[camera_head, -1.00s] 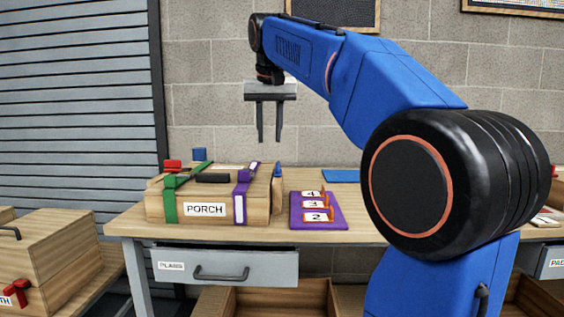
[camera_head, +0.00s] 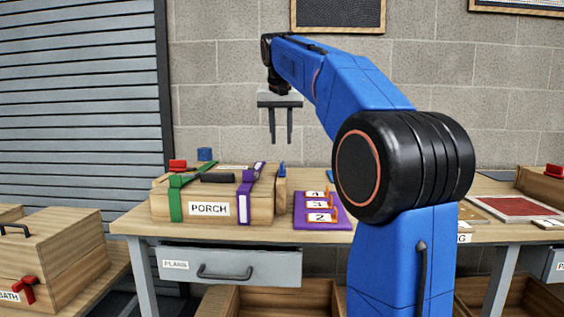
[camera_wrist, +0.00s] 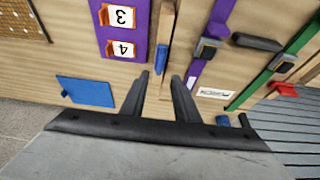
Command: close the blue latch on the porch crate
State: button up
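The porch crate (camera_head: 165,209) is a wooden box with a PORCH label on the table, with a green strap (camera_head: 176,200) and a purple strap (camera_head: 245,195) over it. The blue latch (camera_head: 282,169) is a small upright blue piece at the crate's right side; it also shows in the wrist view (camera_wrist: 161,52), just beyond the fingertips. My gripper (camera_head: 281,141) is open and empty, pointing down above the latch and apart from it. In the wrist view my gripper (camera_wrist: 161,76) has a narrow gap between its fingers. The latch's lower part is hard to make out.
A purple board (camera_head: 301,222) with numbered cards and orange hooks lies right of the crate. A red piece (camera_head: 178,165) and a blue cup (camera_head: 204,154) are at the crate's left and back. A drawer (camera_head: 228,264) is below. A red panel (camera_head: 515,207) lies far right.

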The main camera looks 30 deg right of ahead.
aim_at(282, 163)
jog(key=x, duration=0.9)
jog(key=shift+w+f, duration=0.1)
jog(key=shift+f, duration=0.3)
grip_shut()
